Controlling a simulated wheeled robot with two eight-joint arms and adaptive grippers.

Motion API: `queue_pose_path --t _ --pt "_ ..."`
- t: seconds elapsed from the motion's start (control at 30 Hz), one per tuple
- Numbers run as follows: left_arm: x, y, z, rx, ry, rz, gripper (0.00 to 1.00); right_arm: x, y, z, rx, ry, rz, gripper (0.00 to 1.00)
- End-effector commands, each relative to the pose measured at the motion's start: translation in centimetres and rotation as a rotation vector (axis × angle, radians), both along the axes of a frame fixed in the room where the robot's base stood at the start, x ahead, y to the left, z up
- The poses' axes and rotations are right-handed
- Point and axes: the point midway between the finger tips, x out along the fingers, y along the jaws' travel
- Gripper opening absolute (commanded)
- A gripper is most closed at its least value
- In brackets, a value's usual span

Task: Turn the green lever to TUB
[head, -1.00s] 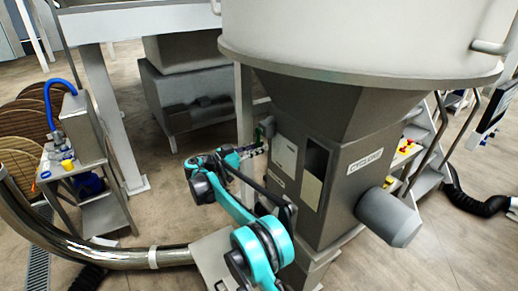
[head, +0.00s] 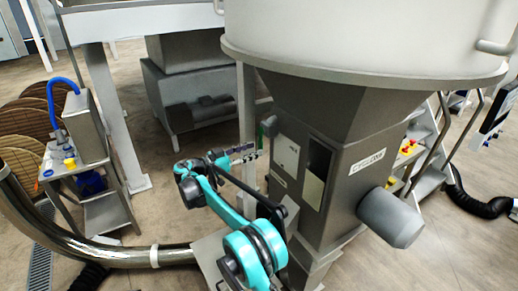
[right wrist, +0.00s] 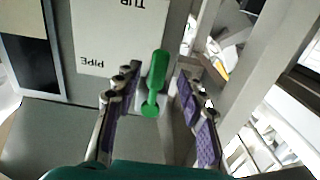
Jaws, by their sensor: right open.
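The green lever (head: 268,126) is on the side of the grey cyclone housing (head: 345,130), at its left edge in the head view. My right gripper (head: 244,153) is just left of and below it, open. In the right wrist view the lever (right wrist: 155,85) shows between the two spread fingers of the gripper (right wrist: 154,82), with a gap on both sides. The lever lies along the edge of a white label (right wrist: 115,38) that reads TUB and PIPE upside down. I cannot tell for sure which word it points to. My left gripper is not in view.
A dark window (head: 316,165) is beside the label on the housing. A grey post (head: 246,110) stands close behind my right gripper. A grey motor cylinder (head: 391,216) sticks out at the right. A curved metal pipe (head: 110,255) runs at the lower left.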

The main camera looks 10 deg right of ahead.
Motion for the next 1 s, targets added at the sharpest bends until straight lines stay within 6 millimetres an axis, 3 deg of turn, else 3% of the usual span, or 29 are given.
queue_pose_path --t 0.2,0.43,0.83,1.0 --pt "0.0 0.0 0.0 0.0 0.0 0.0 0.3 -1.6 4.6 0.0 0.001 0.0 0.003 0.41" --pt "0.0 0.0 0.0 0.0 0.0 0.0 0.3 -2.6 7.2 -0.1 0.001 0.0 0.0 0.41" --pt "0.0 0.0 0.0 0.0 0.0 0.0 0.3 -2.7 7.3 0.0 0.003 0.005 0.0 0.41" --pt "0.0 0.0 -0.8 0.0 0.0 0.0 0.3 -3.3 4.7 0.3 0.052 0.123 0.016 0.41"
